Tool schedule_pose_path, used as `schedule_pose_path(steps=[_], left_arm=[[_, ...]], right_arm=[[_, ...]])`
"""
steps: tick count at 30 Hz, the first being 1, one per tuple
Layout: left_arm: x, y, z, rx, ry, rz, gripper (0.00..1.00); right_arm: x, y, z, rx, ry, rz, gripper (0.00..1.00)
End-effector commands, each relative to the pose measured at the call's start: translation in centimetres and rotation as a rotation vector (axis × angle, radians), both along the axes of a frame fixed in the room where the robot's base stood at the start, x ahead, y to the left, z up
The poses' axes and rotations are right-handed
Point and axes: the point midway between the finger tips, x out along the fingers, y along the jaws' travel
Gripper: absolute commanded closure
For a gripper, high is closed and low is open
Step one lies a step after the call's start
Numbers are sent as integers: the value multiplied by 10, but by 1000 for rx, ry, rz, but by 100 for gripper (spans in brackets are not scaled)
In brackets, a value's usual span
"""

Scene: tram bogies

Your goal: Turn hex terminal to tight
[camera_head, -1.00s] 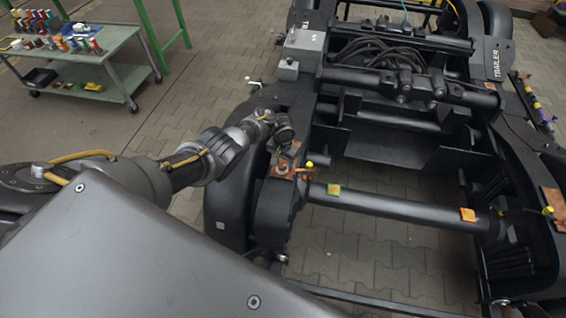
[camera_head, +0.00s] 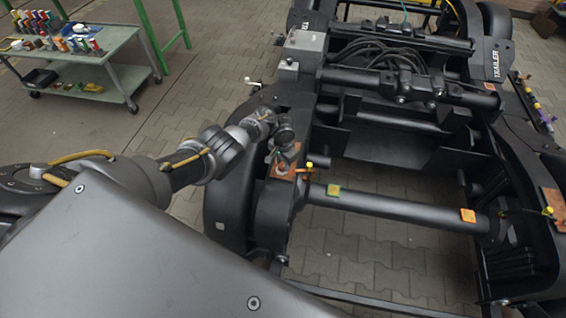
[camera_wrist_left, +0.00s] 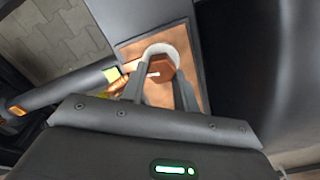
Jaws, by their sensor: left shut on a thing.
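The hex terminal (camera_wrist_left: 164,66) is a reddish-brown hexagonal head with a pale ring around its far side. It sits on a copper-coloured plate (camera_wrist_left: 199,93); the plate also shows in the head view (camera_head: 279,173) on top of the black bogie frame. My left gripper (camera_wrist_left: 162,80) is shut on the hex terminal, with one dark finger on each side of it. In the head view my left gripper (camera_head: 284,157) points down at the plate and hides the terminal. My right gripper is in neither view.
A yellow-tipped piece (camera_head: 310,165) stands beside the plate. The black bogie (camera_head: 400,150) fills the right side. A grey-green trolley (camera_head: 110,68) with coloured items stands back left.

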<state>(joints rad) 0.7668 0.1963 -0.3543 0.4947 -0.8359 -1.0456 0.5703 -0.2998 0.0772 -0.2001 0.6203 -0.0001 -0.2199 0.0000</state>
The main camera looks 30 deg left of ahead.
Motion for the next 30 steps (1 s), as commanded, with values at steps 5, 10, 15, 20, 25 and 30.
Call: schedule_pose_path(steps=[5, 10, 15, 20, 25, 30], left_arm=[[0, -1, -1, -1, 0, -168, 93], [-1, -2, -1, -1, 0, -331, 93], [-2, -3, -1, 0, 0, -493, 93], [-2, -3, -2, 0, 0, -646, 93], [-3, -4, -1, 0, -1, -807, 93], [-4, -4, -2, -1, 1, -967, 93]], right_arm=[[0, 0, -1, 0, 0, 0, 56], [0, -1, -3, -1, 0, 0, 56], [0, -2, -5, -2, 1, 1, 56], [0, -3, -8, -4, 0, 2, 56], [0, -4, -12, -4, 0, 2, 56], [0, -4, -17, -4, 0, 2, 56]])
